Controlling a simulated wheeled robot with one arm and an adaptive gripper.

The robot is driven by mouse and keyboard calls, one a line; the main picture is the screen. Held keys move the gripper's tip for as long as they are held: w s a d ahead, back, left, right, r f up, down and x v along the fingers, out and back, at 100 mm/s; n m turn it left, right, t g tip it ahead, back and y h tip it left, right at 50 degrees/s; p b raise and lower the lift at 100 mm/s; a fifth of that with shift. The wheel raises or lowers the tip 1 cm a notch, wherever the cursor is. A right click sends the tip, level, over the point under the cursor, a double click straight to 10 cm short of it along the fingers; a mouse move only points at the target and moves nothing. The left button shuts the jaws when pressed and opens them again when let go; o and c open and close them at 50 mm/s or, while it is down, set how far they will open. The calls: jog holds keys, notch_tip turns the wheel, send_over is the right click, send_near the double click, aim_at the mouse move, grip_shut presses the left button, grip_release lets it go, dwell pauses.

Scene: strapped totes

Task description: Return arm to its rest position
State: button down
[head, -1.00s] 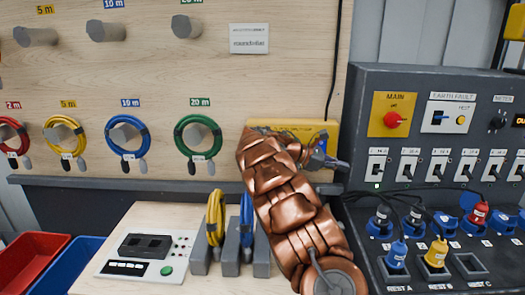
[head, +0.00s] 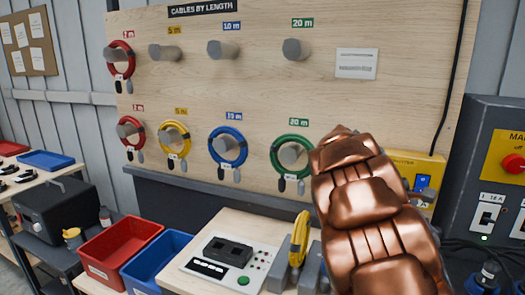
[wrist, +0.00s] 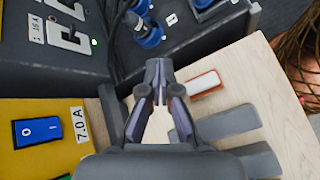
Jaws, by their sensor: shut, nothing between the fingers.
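My gripper (wrist: 157,95) shows in the wrist view with its fingertips together and nothing between them. It is above the edge of the wooden bench (wrist: 278,90), close to the dark socket panel and the yellow box. In the head view my copper-coloured arm covers the right of the bench, and the gripper itself is hidden behind it.
A yellow box (wrist: 28,130) with a blue switch and a dark panel (head: 492,150) stand close to the arm. A yellow cable (head: 299,238) stands in a grey holder. Cables hang on the pegboard (head: 260,90). Red (head: 120,222) and blue (head: 160,238) bins are at lower left.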

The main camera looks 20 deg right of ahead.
jog(key=s+a+f+m+t+y, duration=0.1)
jog(key=s+a+f+y, duration=0.2)
jog(key=s+a, duration=0.3)
jog(key=s+a+f+m+t+y, duration=0.1)
jog(key=s+a+f, duration=0.3)
jog(key=a, duration=1.3)
jog(key=s+a+f+m+t+y, duration=0.2)
jog(key=s+a+f+y, duration=0.2)
jog(key=s+a, duration=0.5)
jog(key=a, duration=0.3)
jog(key=shift+s+a+f+y, duration=0.15)
jog(key=shift+f+y, duration=0.05)
jog(key=shift+y, duration=0.1)
